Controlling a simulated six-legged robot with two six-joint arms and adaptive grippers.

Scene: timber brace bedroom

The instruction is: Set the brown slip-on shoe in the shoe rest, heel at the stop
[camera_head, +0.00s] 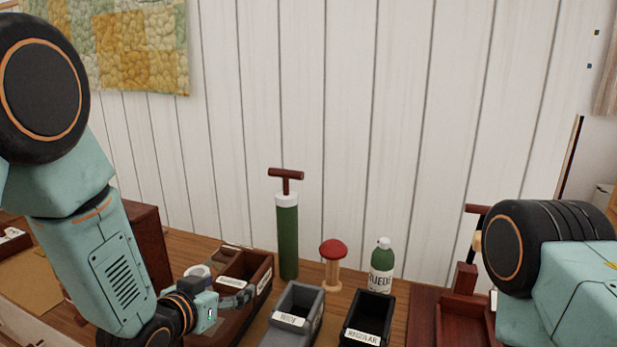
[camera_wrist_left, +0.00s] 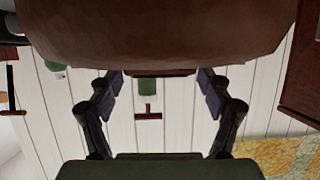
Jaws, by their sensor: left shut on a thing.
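My left gripper (camera_head: 238,299) is shut on the brown slip-on shoe, low at the left of the table. In the left wrist view the shoe (camera_wrist_left: 160,35) is a broad, smooth brown shape filling the top, close beyond the fingers. In the head view, a brown open-topped form (camera_head: 238,264) stands around the fingers; I cannot clearly separate it from the shoe. A reddish wooden piece (camera_head: 424,309) with raised edges and an upright block, apparently the shoe rest, is at the right, partly hidden by my right arm. My right gripper is out of view.
A grey bin (camera_head: 290,320) and a black bin (camera_head: 366,323), both labelled, stand in front. Behind are a tall green pump (camera_head: 288,238), a red-topped wooden stand (camera_head: 333,252) and a green bottle (camera_head: 381,266). They stand between the left gripper and the wooden piece. A white plank wall closes the back.

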